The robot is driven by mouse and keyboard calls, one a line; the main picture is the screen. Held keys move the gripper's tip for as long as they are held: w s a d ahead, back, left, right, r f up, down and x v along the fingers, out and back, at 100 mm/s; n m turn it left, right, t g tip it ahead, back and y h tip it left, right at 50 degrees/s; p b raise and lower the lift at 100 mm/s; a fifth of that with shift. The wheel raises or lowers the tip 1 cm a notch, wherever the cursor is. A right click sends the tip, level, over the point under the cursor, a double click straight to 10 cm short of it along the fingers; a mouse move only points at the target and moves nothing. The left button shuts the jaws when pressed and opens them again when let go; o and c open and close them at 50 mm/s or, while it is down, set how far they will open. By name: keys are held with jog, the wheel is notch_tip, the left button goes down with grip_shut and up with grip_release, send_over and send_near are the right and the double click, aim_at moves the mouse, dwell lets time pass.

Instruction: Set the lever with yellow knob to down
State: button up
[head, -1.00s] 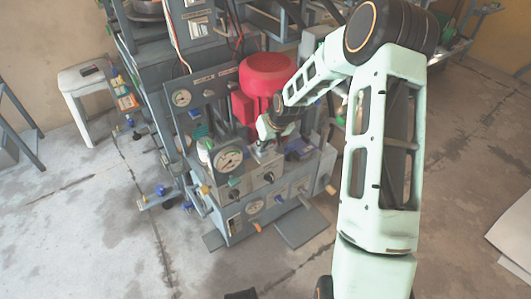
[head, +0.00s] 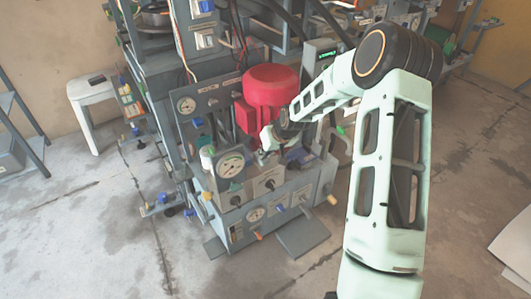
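The plate press (head: 262,205) is a grey-blue machine with gauges, small levers and coloured knobs. A small yellow knob (head: 207,196) shows at the left front edge of its panel. Another knob, yellow-tan (head: 332,199), sticks out at the right end of the press. I cannot tell from this distance which way either lever is set. My gripper (head: 265,153) is over the press, below the red motor and right of the large gauge, apart from both knobs. Its fingers are too small and partly hidden to show whether they are open.
A red motor (head: 270,92) stands on the press right behind my gripper. A large round gauge (head: 231,165) rises left of it. An orange knob (head: 259,236) and a grey foot plate (head: 303,238) are low at the front. A white stool (head: 92,92) stands left; floor in front is clear.

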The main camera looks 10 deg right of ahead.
jog(key=o, duration=0.3)
jog(key=v, duration=1.2)
dwell(0.6)
